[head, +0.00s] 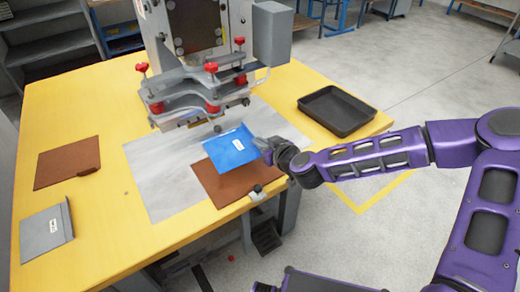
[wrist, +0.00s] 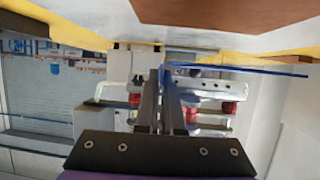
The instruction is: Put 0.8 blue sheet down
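The blue sheet (head: 222,153) with a small white label is at the table's front middle, partly over a brown mat (head: 232,191). My gripper (head: 264,148) is at its right edge, shut on it. In the wrist view the fingers (wrist: 163,75) are close together, and the blue sheet (wrist: 250,69) shows nearly edge-on, reaching right from them. There is a gap between the sheet and the brown mat (wrist: 225,10), so it is held off the mat. The fingertips are partly hidden in the head view.
A black tray (head: 337,110) is at right. At left lie another brown mat (head: 65,160) and a grey labelled sheet (head: 42,238). A clamp (head: 257,193) sits at the front edge.

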